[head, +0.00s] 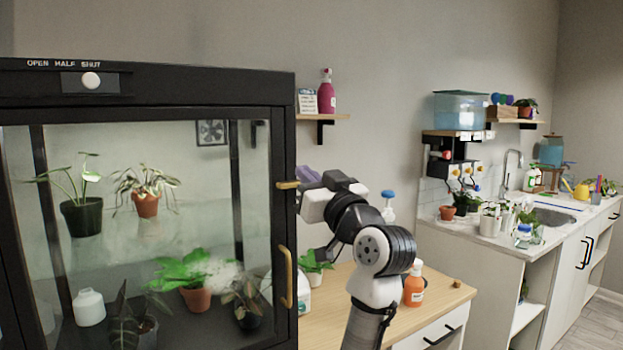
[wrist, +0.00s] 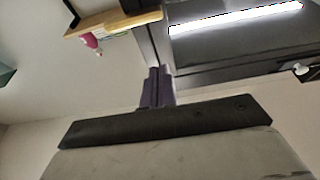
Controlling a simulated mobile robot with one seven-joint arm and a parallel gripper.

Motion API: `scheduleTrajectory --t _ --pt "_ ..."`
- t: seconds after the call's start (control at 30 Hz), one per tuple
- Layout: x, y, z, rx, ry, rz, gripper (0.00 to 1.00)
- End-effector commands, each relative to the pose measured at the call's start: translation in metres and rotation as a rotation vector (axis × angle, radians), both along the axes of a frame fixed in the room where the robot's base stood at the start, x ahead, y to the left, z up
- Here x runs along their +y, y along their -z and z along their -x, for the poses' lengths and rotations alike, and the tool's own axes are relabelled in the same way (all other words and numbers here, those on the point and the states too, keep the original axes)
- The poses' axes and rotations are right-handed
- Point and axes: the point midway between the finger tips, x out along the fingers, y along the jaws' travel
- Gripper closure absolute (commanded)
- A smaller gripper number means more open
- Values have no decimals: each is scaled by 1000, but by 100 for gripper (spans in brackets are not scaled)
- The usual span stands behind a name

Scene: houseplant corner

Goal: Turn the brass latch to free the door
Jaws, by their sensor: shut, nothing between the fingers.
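The brass latch (head: 288,185) sits on the right frame of the black glass-fronted cabinet in the head view, lying about level. The cabinet door (head: 190,245) looks closed. A longer upright brass handle (head: 286,278) is below the latch. My gripper (head: 306,173) is just right of the latch and slightly above it, its purple fingers shut and empty. Whether the fingers touch the latch I cannot tell. In the wrist view the closed fingers (wrist: 158,86) point at the cabinet's dark edge; the latch does not show there.
A wall shelf (head: 335,117) with a pink bottle (head: 327,93) is above my gripper. An orange bottle (head: 414,287) stands on the wooden-topped table beside my arm. Potted plants stand inside the cabinet.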

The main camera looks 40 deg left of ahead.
Motion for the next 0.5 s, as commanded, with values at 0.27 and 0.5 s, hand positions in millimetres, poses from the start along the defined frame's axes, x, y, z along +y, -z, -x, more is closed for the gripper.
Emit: scheduleTrajectory --t 0.27,0.5 --pt "55 -26 -21 3 -4 -1 100" --pt "56 9 -23 3 0 1 100"
